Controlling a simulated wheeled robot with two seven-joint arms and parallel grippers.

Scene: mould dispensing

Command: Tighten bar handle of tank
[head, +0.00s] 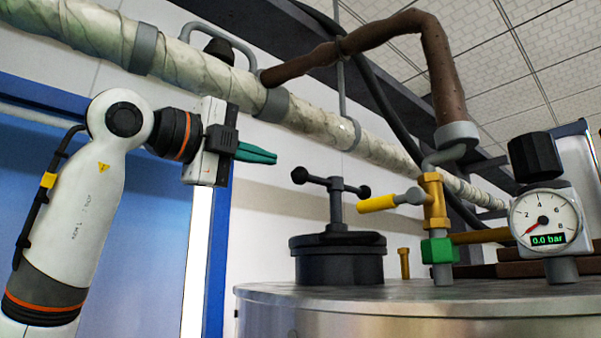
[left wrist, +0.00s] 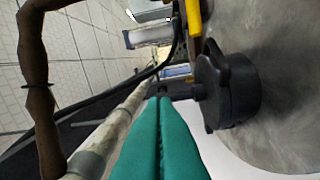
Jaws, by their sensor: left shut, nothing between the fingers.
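The tank (head: 420,312) is a steel drum with a flat top at the lower right of the head view. A black cap (head: 340,262) stands on it, and the dark bar handle (head: 335,187) with ball ends sits above the cap on a stem. My left gripper (head: 275,156) has green fingers, is shut and empty, and points right, to the upper left of the bar handle and apart from it. In the left wrist view the shut green fingers (left wrist: 160,110) fill the lower middle, with the black cap (left wrist: 228,85) to their right. My right gripper is not in view.
A brass valve with a yellow lever (head: 378,203) and a gauge reading 0.0 bar (head: 545,220) stand on the tank right of the handle. A wrapped pipe (head: 200,70) runs diagonally above my left gripper. A brown pipe (head: 440,70) bends down behind the valve.

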